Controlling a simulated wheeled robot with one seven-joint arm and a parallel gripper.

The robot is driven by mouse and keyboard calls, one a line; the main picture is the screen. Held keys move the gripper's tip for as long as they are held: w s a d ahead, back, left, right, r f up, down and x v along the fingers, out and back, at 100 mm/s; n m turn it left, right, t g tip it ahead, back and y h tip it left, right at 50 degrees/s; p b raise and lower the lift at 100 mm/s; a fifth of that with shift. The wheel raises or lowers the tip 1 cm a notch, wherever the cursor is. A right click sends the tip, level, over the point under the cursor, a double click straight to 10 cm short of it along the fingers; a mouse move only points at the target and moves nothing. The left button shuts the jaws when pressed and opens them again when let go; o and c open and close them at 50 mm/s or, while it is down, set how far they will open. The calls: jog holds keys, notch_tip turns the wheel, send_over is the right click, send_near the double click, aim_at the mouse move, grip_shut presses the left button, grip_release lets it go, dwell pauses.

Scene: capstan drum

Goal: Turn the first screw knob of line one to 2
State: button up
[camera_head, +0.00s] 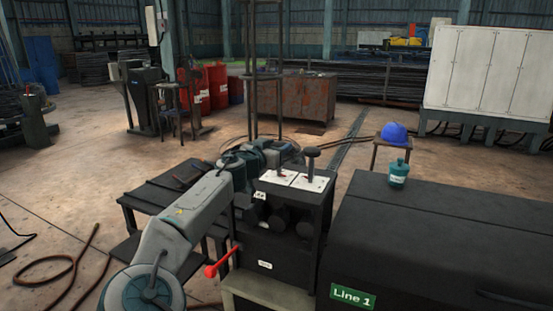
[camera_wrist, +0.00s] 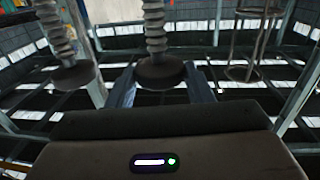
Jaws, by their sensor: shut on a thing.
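The wrist view shows two ribbed screw stems, each with a dark round knob. My gripper (camera_wrist: 160,86) has a grey finger on either side of the middle knob (camera_wrist: 158,72) and is shut on it. The other knob (camera_wrist: 73,76) is to the left, apart from the fingers. In the head view my arm bends to the far side of the black control box (camera_head: 278,264), and the fingertips cannot be made out. White plates (camera_head: 318,184) lie on the box top, with a dark knob (camera_head: 312,152) standing above them. The plate marks are too small to read.
A red-handled lever (camera_head: 211,271) sticks out left of the box. A dark bench (camera_head: 160,195) stands left, behind my arm.

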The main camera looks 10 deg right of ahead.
jog(key=shift+s+d+f+n+t+y+b, duration=0.15)
jog(key=shift+n+t+y+b, duration=0.6)
jog(key=shift+b, duration=0.8)
jog(key=shift+d+f+n+t+y+b, duration=0.15)
jog(key=shift+n+t+y+b, duration=0.3)
jog(key=shift+y+b, duration=0.8)
jog(key=n+t+y+b, duration=0.1)
jog(key=y+b, duration=0.1)
jog(key=b, duration=0.1)
jog(key=shift+r+n, duration=0.2)
jog(key=shift+n, duration=0.2)
jog(key=shift+s+d+r+n+t+y, duration=0.15)
jog(key=shift+n+y, duration=0.4)
jog(key=shift+y, duration=0.3)
jog(key=shift+w+d+r+n+t+y, duration=0.15)
jog(key=shift+n+y, duration=0.4)
jog(key=shift+y, duration=0.3)
jog(key=shift+s+p, duration=0.1)
jog(key=shift+p, duration=0.2)
jog(key=shift+f+n+y+p, duration=0.15)
jog(key=shift+n+y+p, duration=0.25)
jog(key=shift+n+y, duration=0.4)
jog(key=shift+a, duration=0.1)
jog(key=o, duration=1)
